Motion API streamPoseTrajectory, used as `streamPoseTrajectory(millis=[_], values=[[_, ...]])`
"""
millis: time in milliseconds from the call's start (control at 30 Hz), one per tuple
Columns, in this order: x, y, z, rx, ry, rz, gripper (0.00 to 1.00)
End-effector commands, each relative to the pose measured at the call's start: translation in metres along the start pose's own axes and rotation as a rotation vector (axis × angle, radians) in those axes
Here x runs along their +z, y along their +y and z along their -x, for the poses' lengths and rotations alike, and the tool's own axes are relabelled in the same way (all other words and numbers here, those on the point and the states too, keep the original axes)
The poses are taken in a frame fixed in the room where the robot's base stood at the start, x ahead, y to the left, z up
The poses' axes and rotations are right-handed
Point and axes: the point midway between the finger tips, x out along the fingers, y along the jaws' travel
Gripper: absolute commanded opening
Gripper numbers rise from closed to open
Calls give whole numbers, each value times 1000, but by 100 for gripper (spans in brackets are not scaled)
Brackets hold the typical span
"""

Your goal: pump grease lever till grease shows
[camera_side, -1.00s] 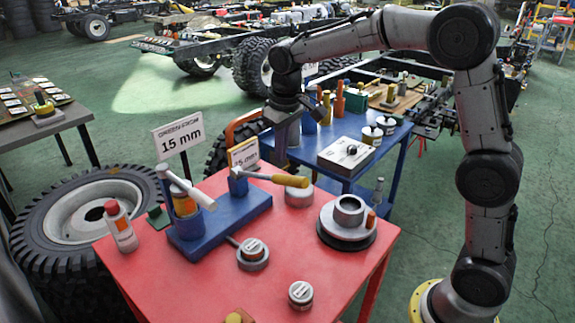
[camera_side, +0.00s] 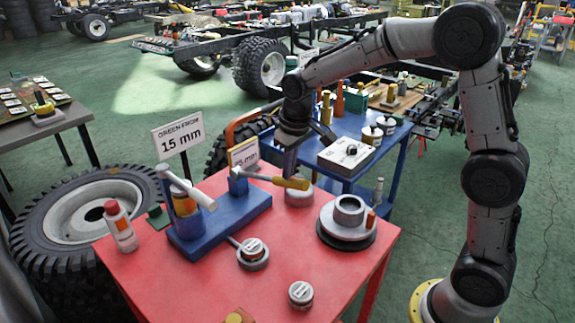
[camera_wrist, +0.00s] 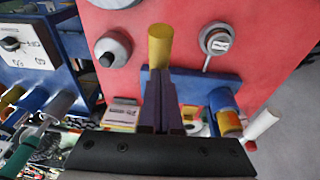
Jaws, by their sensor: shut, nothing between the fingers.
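The lever (camera_side: 260,178) has a yellow handle (camera_side: 297,184) and extends right from a blue post on a blue base (camera_side: 232,208) on the red table. In the wrist view the yellow handle (camera_wrist: 160,42) shows just beyond my fingertips. My gripper (camera_side: 289,172) is shut and empty, directly over the handle's left part. Its fingers (camera_wrist: 159,74) are together in the wrist view. They touch or nearly touch the handle; I cannot tell which. The fingers hide part of the lever in the wrist view. I cannot make out any grease.
A white-tipped tilted tool and an orange-and-blue cylinder (camera_side: 184,200) stand left on the base. A red-capped bottle (camera_side: 120,228), a grey hub (camera_side: 347,218) and small round gauges (camera_side: 253,252) share the red table (camera_side: 215,285). A blue cart (camera_side: 345,172) stands behind.

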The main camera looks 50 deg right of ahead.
Motion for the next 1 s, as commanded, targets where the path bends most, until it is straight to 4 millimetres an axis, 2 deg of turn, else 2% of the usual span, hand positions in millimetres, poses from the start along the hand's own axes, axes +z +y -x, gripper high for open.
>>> streamPoseTrajectory(millis=[200,600,800,1000], values=[[17,-2,-19,-1,87,-6,0],[42,-5,-71,0,82,-6,0],[47,-6,-89,0,83,-6,0],[50,-7,-99,0,82,-7,0]])
